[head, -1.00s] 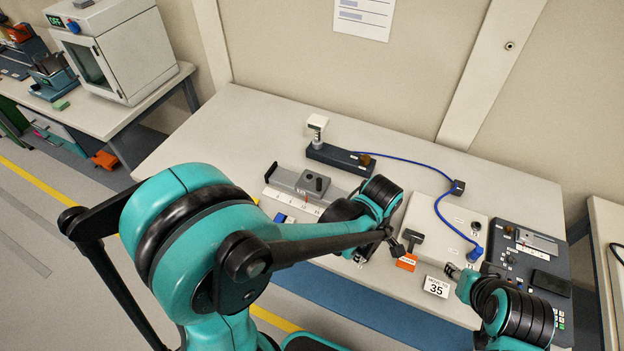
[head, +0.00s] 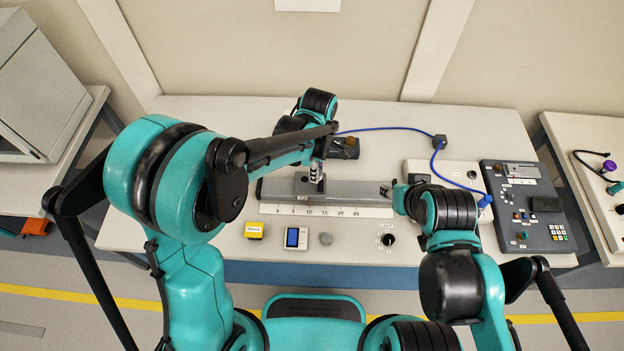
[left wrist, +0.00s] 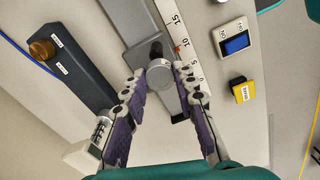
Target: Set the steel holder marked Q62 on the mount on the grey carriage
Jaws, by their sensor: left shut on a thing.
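My left gripper (head: 316,166) is at the grey carriage (head: 302,184) on the rail. In the left wrist view its two purple-padded fingers (left wrist: 159,73) stand on either side of a round grey steel piece (left wrist: 160,74), apparently the holder, and are shut on it. In the head view the holder shows as a shiny upright cylinder (head: 317,174) over the carriage's right part. Its Q62 marking is not readable. The mount beneath is hidden, so I cannot tell whether the holder touches it.
A white scale (head: 335,211) lies along the rail's front. A control panel (head: 545,230) stands right.

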